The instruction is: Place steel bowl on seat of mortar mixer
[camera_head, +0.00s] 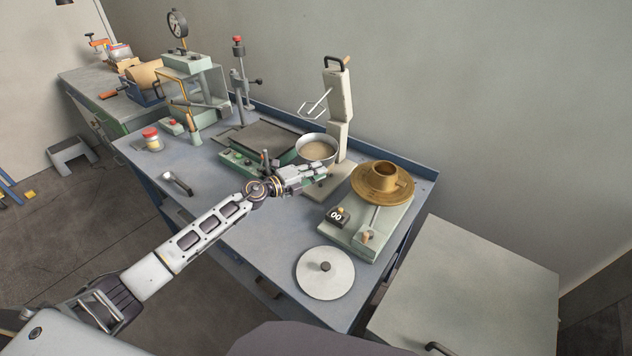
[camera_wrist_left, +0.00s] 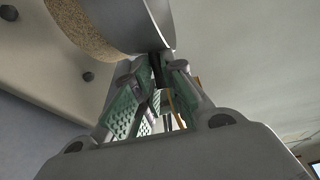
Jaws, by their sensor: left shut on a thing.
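The steel bowl (camera_head: 317,160), with a tan, grainy mix inside, is in front of the mixer's column. The mortar mixer (camera_head: 338,100) is a pale upright column with a black top handle and a wire paddle; its pale base (camera_head: 318,190) shows partly below my gripper. My left gripper (camera_head: 318,171) is shut at the bowl's near side. In the left wrist view, my fingers (camera_wrist_left: 158,90) close on a narrow part below the bowl's steel wall (camera_wrist_left: 130,22). I cannot tell whether the bowl touches the seat, which is mostly hidden. My right gripper is not in view.
A flow table with a brass disc and cone (camera_head: 383,180) stands close right of the mixer. A round white plate (camera_head: 325,272) lies at the front. A green-based device (camera_head: 245,160) is left of the bowl. A red-lidded jar (camera_head: 152,139) stands farther left.

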